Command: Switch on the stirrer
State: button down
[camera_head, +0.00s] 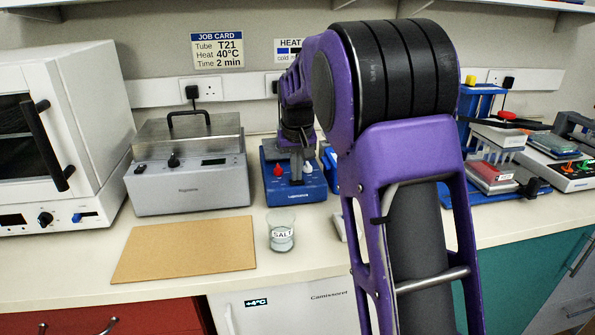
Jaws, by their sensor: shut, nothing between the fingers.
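A low blue bench unit (296,196) with a red knob (278,169) on its left side stands at the back of the bench; it looks like the stirrer, though its label is too small to read. My gripper (297,177) points down over the middle of this unit, just right of the red knob. Its fingers are shut and hold nothing. I cannot tell whether the fingertips touch the unit. My gripper and arm hide part of its top and back. A small blue and white part shows at its right side.
A glass beaker labelled SALT (281,234) stands in front of the blue unit, near a tan board (186,249). A grey lidded bath (188,172) and a white oven (60,130) stand left. Racks and a control box (560,172) stand right. My arm blocks the middle right.

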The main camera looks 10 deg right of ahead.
jog(key=r+p, duration=0.3)
jog(key=r, duration=0.1)
jog(key=shift+d+r+p, duration=0.2)
jog(key=shift+r+p, duration=0.05)
jog(key=shift+p, duration=0.1)
notch_tip(320, 180, up, 9)
jog(key=s+d, duration=0.2)
jog(key=s, duration=0.1)
jog(key=shift+p, duration=0.35)
jog(key=shift+w, duration=0.1)
